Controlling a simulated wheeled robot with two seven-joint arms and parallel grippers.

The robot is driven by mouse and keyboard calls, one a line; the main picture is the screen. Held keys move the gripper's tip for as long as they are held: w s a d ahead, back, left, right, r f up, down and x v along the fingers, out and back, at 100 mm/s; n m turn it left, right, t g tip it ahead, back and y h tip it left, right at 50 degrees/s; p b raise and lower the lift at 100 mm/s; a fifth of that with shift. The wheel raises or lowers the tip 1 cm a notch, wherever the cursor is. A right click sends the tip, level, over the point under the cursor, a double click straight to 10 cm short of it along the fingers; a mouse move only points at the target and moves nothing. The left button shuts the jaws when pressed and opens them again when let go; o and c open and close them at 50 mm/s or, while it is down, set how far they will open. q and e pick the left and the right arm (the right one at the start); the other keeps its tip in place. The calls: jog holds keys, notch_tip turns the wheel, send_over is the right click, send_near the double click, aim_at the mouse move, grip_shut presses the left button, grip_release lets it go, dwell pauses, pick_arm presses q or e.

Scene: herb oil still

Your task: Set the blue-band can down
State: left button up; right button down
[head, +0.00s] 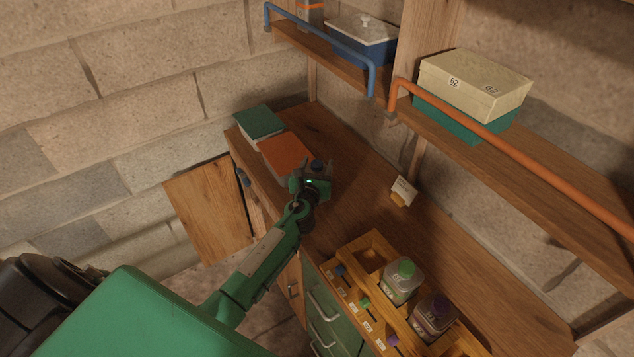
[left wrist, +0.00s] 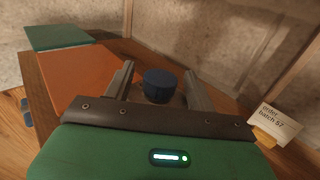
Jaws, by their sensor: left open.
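A can with a dark blue top, likely the blue-band can (head: 317,164), is upright at the counter's far part, beside the orange mat. Its round blue top also shows in the left wrist view (left wrist: 158,84). My left gripper (head: 315,180) is open, with one finger on each side of the can; a gap shows beside the blue top. The can's lower part is hidden by my gripper, so I cannot see its base meet the counter. My right gripper is not in view.
A small card (head: 403,190) stands to the right. A wooden rack (head: 376,247) holds green-capped (head: 403,281) and purple-capped (head: 433,316) bottles. Railed shelves overhang behind.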

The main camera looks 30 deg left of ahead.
pick_arm(q)
jog(key=shift+c, duration=0.5)
grip_shut()
jog(key=shift+r, duration=0.25)
